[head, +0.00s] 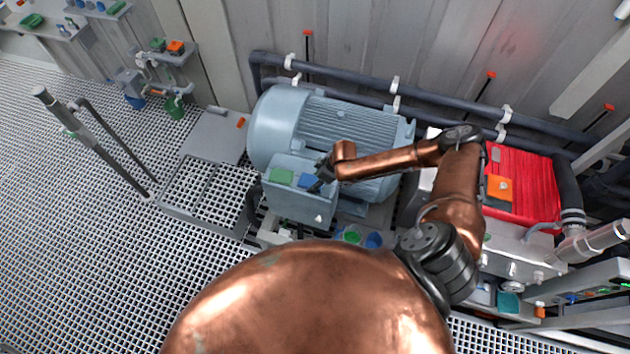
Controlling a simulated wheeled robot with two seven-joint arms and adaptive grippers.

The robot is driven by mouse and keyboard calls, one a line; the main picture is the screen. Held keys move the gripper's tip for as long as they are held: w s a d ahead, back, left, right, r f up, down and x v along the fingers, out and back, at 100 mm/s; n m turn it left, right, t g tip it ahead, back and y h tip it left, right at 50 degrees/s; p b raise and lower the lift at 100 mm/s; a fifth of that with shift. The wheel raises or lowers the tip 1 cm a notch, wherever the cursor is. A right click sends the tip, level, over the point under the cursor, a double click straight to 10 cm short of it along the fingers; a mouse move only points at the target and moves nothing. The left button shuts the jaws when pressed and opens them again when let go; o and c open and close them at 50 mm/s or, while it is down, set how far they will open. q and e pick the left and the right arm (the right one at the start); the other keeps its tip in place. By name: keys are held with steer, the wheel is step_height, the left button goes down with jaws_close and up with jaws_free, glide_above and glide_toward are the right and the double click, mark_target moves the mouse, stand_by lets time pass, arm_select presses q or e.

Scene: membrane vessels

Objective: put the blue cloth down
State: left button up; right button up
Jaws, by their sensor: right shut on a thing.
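The blue cloth (307,181) is a small flat piece at the fingers of my right gripper (320,180). My right gripper is shut on it, just over the top of the blue-grey box (300,207) on the front of the large motor (330,125). I cannot tell if the cloth touches the box top. A green cloth (281,176) lies on the same box top, just left of the blue one. My left gripper is not in view.
A red ribbed unit (522,185) with an orange piece (498,188) stands to the right. Dark pipes (430,95) run along the back wall. A green and a blue item (373,241) sit below the motor. A railing (95,145) stands on the left.

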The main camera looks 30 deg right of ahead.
steer(key=shift+f, duration=0.1)
steer(key=shift+f, duration=0.35)
steer(key=o, duration=1)
steer(key=shift+o, duration=0.2)
steer(key=shift+b, duration=0.5)
steer(key=shift+d+r, duration=0.1)
steer(key=shift+r, duration=0.3)
steer(key=v, duration=0.5)
steer(key=b+v, duration=0.1)
steer(key=v, duration=0.1)
steer(key=shift+w+a+r, duration=0.2)
steer(key=shift+a+r, duration=0.1)
steer(key=shift+r, duration=0.1)
